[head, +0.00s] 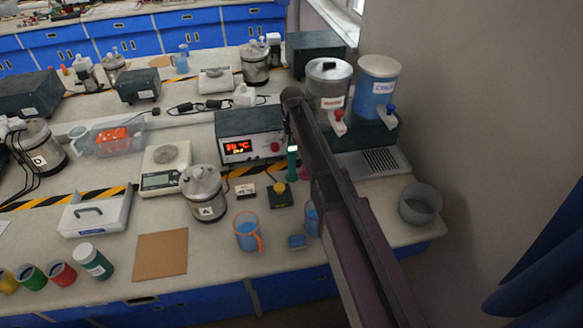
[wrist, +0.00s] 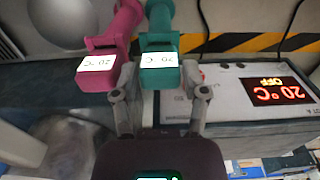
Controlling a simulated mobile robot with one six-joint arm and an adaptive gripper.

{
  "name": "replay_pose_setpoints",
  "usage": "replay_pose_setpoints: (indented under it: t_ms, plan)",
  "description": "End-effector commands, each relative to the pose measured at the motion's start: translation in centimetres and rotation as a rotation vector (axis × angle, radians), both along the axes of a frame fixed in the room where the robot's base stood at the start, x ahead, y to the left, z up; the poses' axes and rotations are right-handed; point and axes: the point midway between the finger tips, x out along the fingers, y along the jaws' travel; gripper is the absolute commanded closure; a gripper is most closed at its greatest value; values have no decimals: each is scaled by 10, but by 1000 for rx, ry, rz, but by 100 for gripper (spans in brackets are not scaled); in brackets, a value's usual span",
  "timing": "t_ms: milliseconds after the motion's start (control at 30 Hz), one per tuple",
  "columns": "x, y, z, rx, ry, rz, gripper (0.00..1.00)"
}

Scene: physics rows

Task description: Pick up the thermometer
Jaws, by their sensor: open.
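Two thermometer-like handheld devices, one teal (wrist: 160,60) and one pink (wrist: 105,45), stand side by side in the wrist view. Each has a small lit display that seems to read 20 °C, upside down. In the head view the teal one (head: 292,165) stands right of the control box, and the pink one (head: 304,173) is mostly hidden by my arm. My gripper (wrist: 161,94) is open, its fingertips either side of the teal device's lower end in the picture. The left finger is close to the pink one. I cannot tell whether anything touches.
The control box (wrist: 255,100) with a red display stands just right of my gripper in the wrist view. Two dispensers (head: 376,90) are behind my arm.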

Motion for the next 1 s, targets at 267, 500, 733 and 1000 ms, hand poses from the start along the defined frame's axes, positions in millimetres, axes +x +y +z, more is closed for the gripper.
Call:
replay_pose_setpoints:
  t_ms: [267, 500, 733, 1000]
  plan:
    - [-1, 0, -18, 0, 0, 0, 43]
    - [-1, 0, -19, 0, 0, 0, 43]
    - [-1, 0, -18, 0, 0, 0, 43]
    - [-1, 1, -19, 0, 0, 1, 61]
